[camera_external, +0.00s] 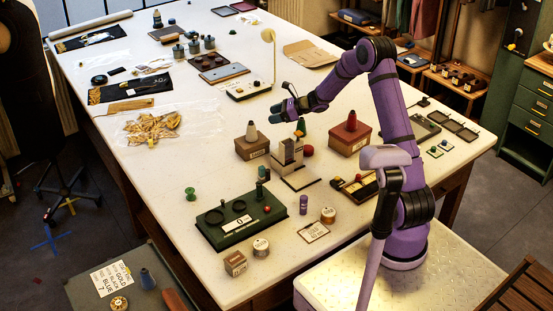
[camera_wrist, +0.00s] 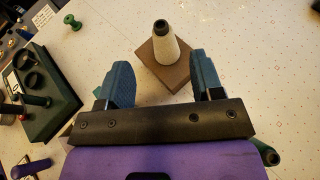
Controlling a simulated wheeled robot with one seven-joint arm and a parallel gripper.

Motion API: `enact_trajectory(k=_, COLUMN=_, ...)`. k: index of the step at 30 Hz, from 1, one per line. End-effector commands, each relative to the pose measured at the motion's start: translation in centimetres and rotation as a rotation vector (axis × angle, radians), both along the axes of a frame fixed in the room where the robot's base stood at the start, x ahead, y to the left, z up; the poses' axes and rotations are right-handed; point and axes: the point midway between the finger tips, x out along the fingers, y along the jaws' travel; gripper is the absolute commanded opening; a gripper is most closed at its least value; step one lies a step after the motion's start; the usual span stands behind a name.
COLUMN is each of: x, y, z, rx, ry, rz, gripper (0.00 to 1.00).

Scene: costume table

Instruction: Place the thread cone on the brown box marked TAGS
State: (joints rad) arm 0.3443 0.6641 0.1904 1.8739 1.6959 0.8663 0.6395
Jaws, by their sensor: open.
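A cream thread cone (camera_wrist: 163,46) with a dark tip stands upright on a small brown box (camera_wrist: 181,75) in the wrist view. In the external view the cone (camera_external: 251,132) is on the brown box (camera_external: 251,150), which has a white label too small to read. My gripper (camera_wrist: 161,66) is open and empty, its two teal fingers apart, with the cone showing beyond and between them. In the external view my gripper (camera_external: 284,111) is above and to the right of the cone, clear of it.
A redder box (camera_external: 349,139) with a red-and-dark cone stands to the right. A grey stand (camera_external: 290,158) is just right of the brown box. A green device (camera_external: 238,222) with dark rings lies in front. Bare table (camera_external: 165,175) shows left of the box.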

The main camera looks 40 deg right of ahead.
Motion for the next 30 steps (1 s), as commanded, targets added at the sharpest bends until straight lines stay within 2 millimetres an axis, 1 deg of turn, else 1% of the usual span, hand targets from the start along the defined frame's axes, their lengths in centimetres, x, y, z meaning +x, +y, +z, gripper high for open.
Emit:
enact_trajectory(k=2, x=-0.3, y=0.3, z=0.5, rx=-0.013, ry=-0.009, rz=0.014, gripper=0.60)
enact_trajectory(k=5, x=-1.5, y=1.1, z=2.3, rx=-0.068, ry=-0.046, rz=0.072, gripper=0.60)
enact_trajectory(k=8, x=-3.8, y=2.4, z=5.1, rx=-0.165, ry=-0.106, rz=0.171, gripper=0.60)
enact_trajectory(k=12, x=-8.2, y=4.3, z=9.1, rx=-0.332, ry=-0.208, rz=0.342, gripper=0.60)
enact_trajectory(k=14, x=-10.2, y=5.0, z=10.6, rx=-0.403, ry=-0.251, rz=0.415, gripper=0.60)
enact_trajectory(k=18, x=-15.1, y=6.0, z=13.7, rx=-0.569, ry=-0.348, rz=0.579, gripper=0.60)
enact_trajectory(k=23, x=-20.9, y=6.5, z=16.4, rx=-0.758, ry=-0.455, rz=0.762, gripper=0.60)
enact_trajectory(k=24, x=-22.3, y=6.5, z=17.0, rx=-0.804, ry=-0.480, rz=0.806, gripper=0.60)
enact_trajectory(k=29, x=-28.0, y=6.2, z=18.9, rx=-0.992, ry=-0.576, rz=0.982, gripper=0.60)
enact_trajectory(k=30, x=-29.5, y=6.1, z=19.2, rx=-1.039, ry=-0.598, rz=1.025, gripper=0.60)
